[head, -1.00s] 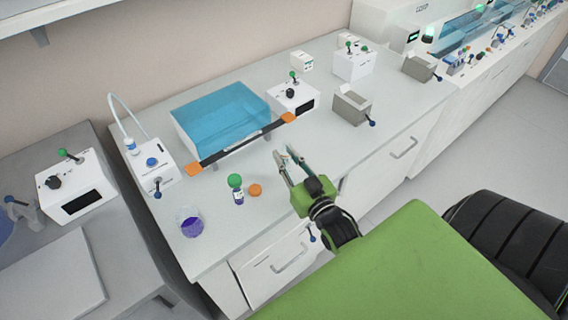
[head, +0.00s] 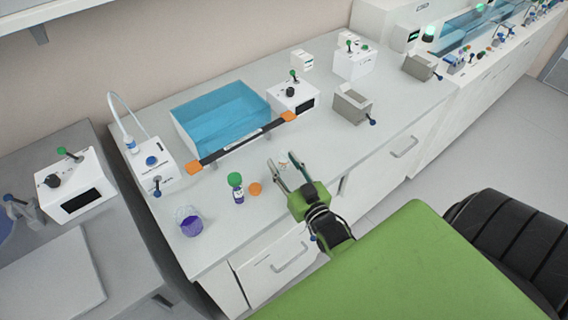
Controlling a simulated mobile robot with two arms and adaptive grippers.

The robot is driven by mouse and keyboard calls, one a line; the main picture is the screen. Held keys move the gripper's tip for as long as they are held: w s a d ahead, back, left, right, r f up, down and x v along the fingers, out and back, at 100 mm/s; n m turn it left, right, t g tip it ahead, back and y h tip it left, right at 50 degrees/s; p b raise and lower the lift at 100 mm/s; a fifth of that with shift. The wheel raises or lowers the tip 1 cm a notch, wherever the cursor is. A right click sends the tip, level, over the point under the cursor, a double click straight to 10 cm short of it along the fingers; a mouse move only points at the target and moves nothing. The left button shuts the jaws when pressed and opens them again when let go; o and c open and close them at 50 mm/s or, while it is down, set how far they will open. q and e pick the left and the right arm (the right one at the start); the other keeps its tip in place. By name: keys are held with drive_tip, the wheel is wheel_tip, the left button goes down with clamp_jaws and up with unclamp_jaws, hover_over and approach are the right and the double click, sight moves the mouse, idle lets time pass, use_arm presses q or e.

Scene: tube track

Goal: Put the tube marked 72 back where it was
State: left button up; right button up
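My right gripper (head: 280,161) is over the front of the bench, to the right of a small vial and an orange cap. Its two fingers are spread apart and it is open. A tiny pale and reddish thing (head: 284,164) shows near the fingertips; I cannot tell whether it is a tube or whether it touches them. The small vial (head: 237,188) with a green top and white label stands upright on the bench. No marking 72 can be read in this view. My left gripper is not in view.
The orange cap (head: 255,189) lies beside the vial. A purple-filled beaker (head: 190,222) stands near the front left edge. Behind are a blue-lidded bath (head: 222,113) with a dark bar, a white knobbed device (head: 293,97) and a grey block (head: 351,105). The bench right of the gripper is clear.

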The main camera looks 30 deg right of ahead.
drive_tip(key=shift+r, duration=0.1)
drive_tip(key=shift+s, duration=0.15)
drive_tip(key=s+a+b, duration=0.1)
drive_tip(key=s, duration=1)
drive_tip(key=shift+s+a, duration=0.2)
drive_tip(key=shift+s, duration=0.15)
